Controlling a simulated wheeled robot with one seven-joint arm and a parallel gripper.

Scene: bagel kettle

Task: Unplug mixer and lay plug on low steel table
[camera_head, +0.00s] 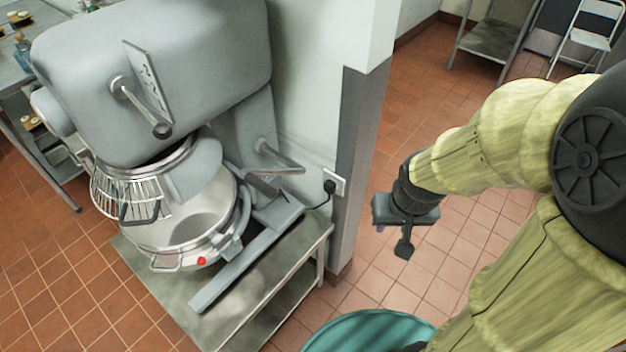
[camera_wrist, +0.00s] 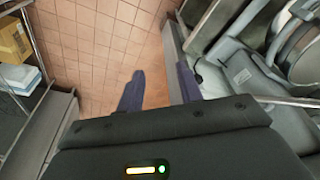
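The big grey mixer (camera_head: 150,70) stands on the low steel table (camera_head: 180,308) at the left of the head view. Its black plug (camera_head: 330,187) sits in a white wall outlet (camera_head: 340,181), with a dark cord (camera_head: 318,206) running back toward the mixer. My gripper (camera_head: 404,240) hangs in the air to the right of the outlet, past the wall's corner, and does not touch the plug.
The wall's grey corner guard (camera_head: 357,150) stands between the outlet and my gripper. A teal round object (camera_head: 370,328) is at the bottom. A steel shelf (camera_head: 495,40) and a folding chair (camera_head: 588,40) stand behind. Tiled floor (camera_head: 440,275) is open around my gripper.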

